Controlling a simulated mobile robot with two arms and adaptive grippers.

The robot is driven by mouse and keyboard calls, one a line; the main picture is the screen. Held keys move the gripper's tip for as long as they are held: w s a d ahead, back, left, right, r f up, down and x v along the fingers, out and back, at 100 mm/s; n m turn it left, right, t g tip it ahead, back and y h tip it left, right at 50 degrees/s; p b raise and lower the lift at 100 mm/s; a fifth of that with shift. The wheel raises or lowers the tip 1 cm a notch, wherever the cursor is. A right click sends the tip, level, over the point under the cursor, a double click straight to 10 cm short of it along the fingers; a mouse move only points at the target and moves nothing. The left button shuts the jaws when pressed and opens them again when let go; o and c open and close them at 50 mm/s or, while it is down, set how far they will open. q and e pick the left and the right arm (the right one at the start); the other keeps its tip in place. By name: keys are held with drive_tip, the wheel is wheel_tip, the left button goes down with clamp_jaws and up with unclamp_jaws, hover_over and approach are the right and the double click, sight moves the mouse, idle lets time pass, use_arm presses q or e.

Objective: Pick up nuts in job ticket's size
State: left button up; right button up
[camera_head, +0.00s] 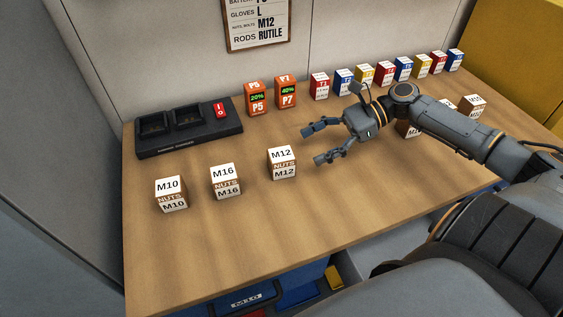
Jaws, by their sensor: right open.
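The job ticket (258,20) on the back wall reads M12 on its nuts and bolts line; its top is cut off. The M12 nuts box (283,163), white and brown, stands upright on the workbench (240,225). The M16 nuts box (226,181) and the M10 nuts box (171,194) stand in a row to its left. My right gripper (310,146) reaches in from the right with its fingers spread and empty. Its fingertips point left, a little right of the M12 box and apart from it. My left gripper is not in view.
A black charger (190,128) with a red switch stands at the back left, beside orange batteries P5 (257,98) and P7 (285,93). Several coloured small boxes line the back right. More white-topped boxes (474,106) are partly hidden behind my right arm. The front left bench is clear.

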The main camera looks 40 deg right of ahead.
sight(269, 166)
drive_tip(key=x, duration=0.3)
drive_tip(key=shift+w+a+f, duration=0.2)
drive_tip(key=shift+w+a, duration=0.05)
drive_tip(key=shift+a, duration=0.2)
drive_tip(key=x, duration=0.4)
drive_tip(key=shift+a+r+p, duration=0.1)
drive_tip(key=shift+a+p, duration=0.15)
drive_tip(key=shift+p, duration=0.1)
drive_tip(key=shift+w+a+f, duration=0.1)
drive_tip(key=shift+a+f, duration=0.1)
drive_tip(key=shift+a, duration=0.1)
drive_tip(key=shift+c, duration=0.4)
drive_tip(key=c, duration=1.4)
clamp_jaws()
drive_tip(key=shift+r, duration=0.1)
